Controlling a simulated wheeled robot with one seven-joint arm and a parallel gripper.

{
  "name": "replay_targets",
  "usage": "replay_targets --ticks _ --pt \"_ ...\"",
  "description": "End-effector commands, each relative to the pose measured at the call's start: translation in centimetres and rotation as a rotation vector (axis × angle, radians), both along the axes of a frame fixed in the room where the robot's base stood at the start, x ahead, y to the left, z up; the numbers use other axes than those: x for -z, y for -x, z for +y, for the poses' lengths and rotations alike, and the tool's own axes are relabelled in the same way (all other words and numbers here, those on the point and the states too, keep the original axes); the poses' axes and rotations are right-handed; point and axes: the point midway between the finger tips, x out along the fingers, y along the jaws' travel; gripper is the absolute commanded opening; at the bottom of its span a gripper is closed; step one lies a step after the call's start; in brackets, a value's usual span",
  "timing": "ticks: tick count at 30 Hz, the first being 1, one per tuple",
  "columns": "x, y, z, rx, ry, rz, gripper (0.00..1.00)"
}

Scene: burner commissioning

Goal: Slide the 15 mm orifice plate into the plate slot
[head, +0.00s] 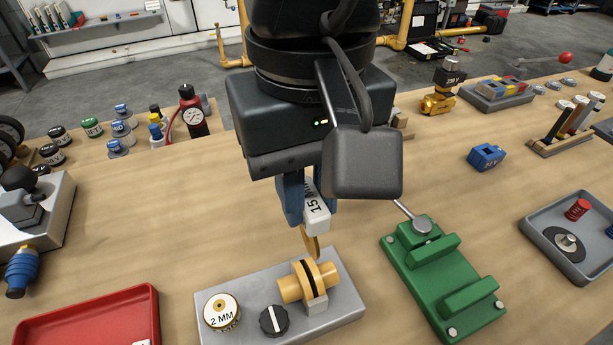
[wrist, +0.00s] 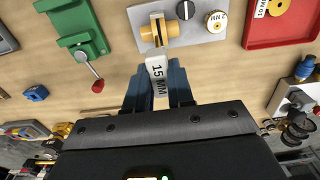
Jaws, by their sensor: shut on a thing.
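The 15 mm orifice plate has a white "15 MM" tag (head: 316,208) and a thin brass disc (head: 311,243) below it. My gripper (head: 310,205) is shut on the tag and holds the plate upright. The tag also shows between the blue fingers in the wrist view (wrist: 158,80). The plate slot is the dark slit in the yellow flanged pipe fitting (head: 291,290) on a grey base (head: 345,305). The disc hangs just above and behind the slit in the head view; I cannot tell whether its lower edge touches the fitting. The fitting also shows in the wrist view (wrist: 160,33).
A brass "2 MM" piece (head: 220,312) and a black knob (head: 273,320) are on the same base. A green fixture (head: 445,275) with a lever stands right. A red tray (head: 115,315) lies left; the wrist view shows a 10 MM plate (wrist: 262,8) in it.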

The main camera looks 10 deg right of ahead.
Motion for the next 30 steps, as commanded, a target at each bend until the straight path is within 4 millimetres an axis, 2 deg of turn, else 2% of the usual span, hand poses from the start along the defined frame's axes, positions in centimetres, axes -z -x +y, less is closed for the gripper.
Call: replay_targets --ticks 1,16,30 --pt "0.8 0.0 0.0 0.0 0.0 0.0 0.0" --pt "4.7 0.0 0.0 0.0 0.0 -0.001 0.0" --pt "5.2 0.0 0.0 0.0 0.0 0.0 0.0"
